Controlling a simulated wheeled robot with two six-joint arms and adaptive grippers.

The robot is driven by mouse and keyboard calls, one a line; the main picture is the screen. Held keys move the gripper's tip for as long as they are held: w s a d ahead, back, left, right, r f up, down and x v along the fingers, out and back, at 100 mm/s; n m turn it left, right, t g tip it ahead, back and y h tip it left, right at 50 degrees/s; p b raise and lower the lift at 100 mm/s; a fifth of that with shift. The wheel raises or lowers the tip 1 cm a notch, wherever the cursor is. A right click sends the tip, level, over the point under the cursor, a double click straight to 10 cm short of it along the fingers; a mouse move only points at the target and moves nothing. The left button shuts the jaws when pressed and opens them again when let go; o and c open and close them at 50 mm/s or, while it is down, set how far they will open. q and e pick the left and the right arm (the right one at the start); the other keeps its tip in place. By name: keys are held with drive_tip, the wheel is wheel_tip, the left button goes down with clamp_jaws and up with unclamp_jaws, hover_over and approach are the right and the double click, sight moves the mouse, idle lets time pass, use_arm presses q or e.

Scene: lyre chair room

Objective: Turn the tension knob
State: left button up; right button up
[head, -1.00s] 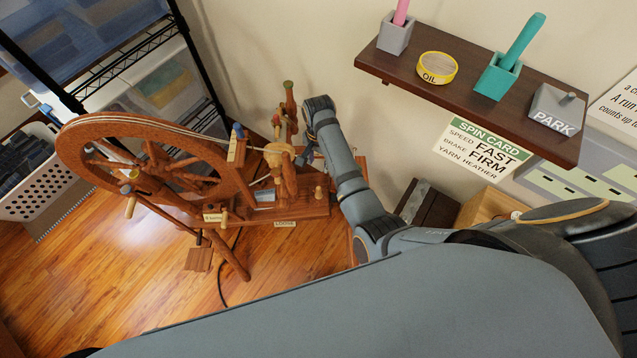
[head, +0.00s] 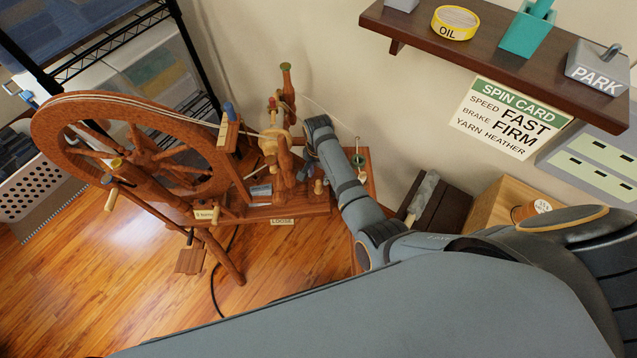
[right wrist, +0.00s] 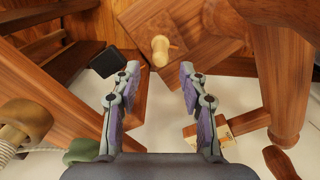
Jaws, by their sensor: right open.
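The spinning wheel (head: 130,110) stands on the floor at the left of the head view. A small pale wooden knob (head: 318,187) sits at the right end of its base, near a LOOSE label (head: 283,222). A pale round-topped knob (right wrist: 160,48) on a wooden block shows in the right wrist view, and appears to be the same one. My right gripper (right wrist: 157,75) is open and empty, with the knob beyond its fingertips and roughly between them. In the head view my right gripper (head: 304,170) is small and partly hidden among the wheel's posts. My left gripper is out of view.
Turned posts (right wrist: 280,80) stand close to the right of my fingers, and a dark block (right wrist: 108,62) lies by the left fingertip. A wall shelf (head: 480,50) holds an OIL tin (head: 455,22) and a PARK block (head: 597,68). A spin card (head: 510,118) reads FAST, FIRM, HEATHER.

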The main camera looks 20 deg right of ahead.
sight(318, 182)
wheel_tip(318, 182, down, 5)
drive_tip(key=shift+f+b, duration=0.1)
drive_tip(key=shift+b, duration=0.45)
clamp_jaws()
